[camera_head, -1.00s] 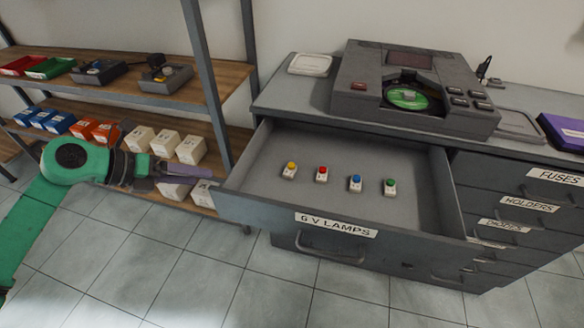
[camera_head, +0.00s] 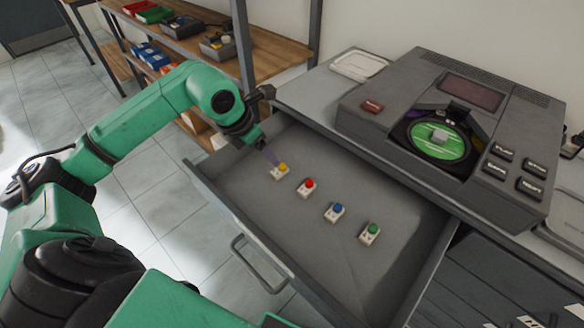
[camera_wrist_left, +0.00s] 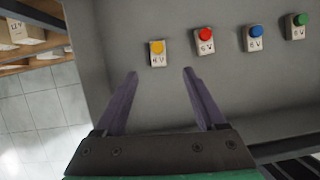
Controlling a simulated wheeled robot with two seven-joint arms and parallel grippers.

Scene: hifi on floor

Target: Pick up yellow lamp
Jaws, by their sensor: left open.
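The yellow lamp (camera_head: 282,169) is a small white block with a yellow cap. It stands in the open grey drawer (camera_head: 350,285), at the left end of a row of lamps. My left gripper (camera_head: 271,157) reaches down into the drawer close to the yellow lamp. In the left wrist view the two purple fingers of my left gripper (camera_wrist_left: 159,75) are spread apart and empty. The yellow lamp (camera_wrist_left: 157,52) lies just beyond the fingertips, roughly between their lines. My right gripper is in neither current view.
A red lamp (camera_head: 307,187), a blue lamp (camera_head: 335,212) and a green lamp (camera_head: 370,233) stand in the same drawer. A grey hi-fi player (camera_head: 440,120) sits on the cabinet behind. A shelf (camera_head: 275,60) stands at the upper left.

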